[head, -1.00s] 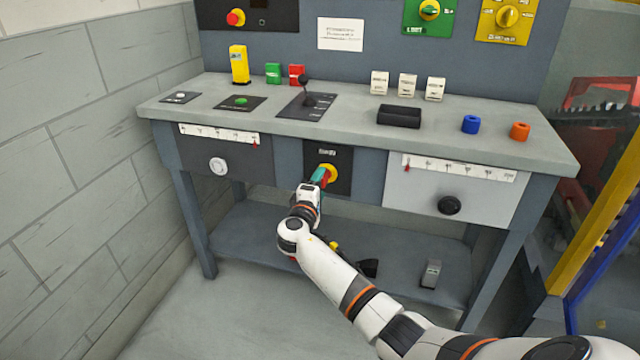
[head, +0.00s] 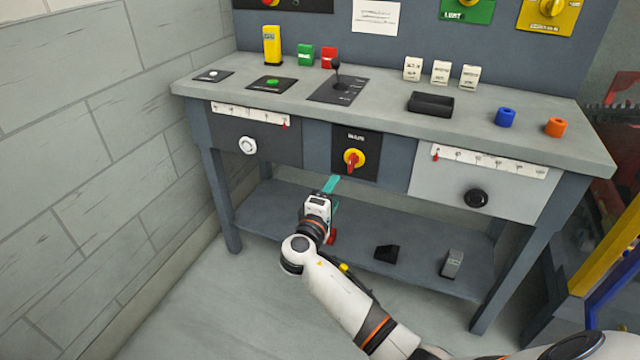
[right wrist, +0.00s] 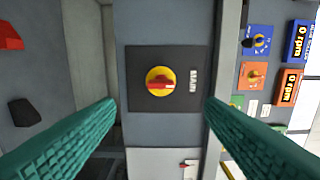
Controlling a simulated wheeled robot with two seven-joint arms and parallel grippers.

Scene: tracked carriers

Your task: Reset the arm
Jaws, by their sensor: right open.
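My right gripper (head: 331,190) is open and empty, just below and in front of the bench's front panel in the head view. In the right wrist view its two teal fingers (right wrist: 160,125) stand wide apart. Between them, beyond the tips, is the red and yellow rotary knob (right wrist: 160,82) on a dark plate marked MAIN. In the head view this knob (head: 354,160) is fully visible above the gripper, apart from the fingers. Its red handle points roughly up and down there. My left gripper is not in view.
The grey bench (head: 400,125) carries a black tray (head: 430,104), a blue ring (head: 505,117), an orange ring (head: 555,127) and a lever (head: 337,75). A lower shelf (head: 270,205) holds small blocks. A wall (head: 70,150) stands at left; open floor lies in front.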

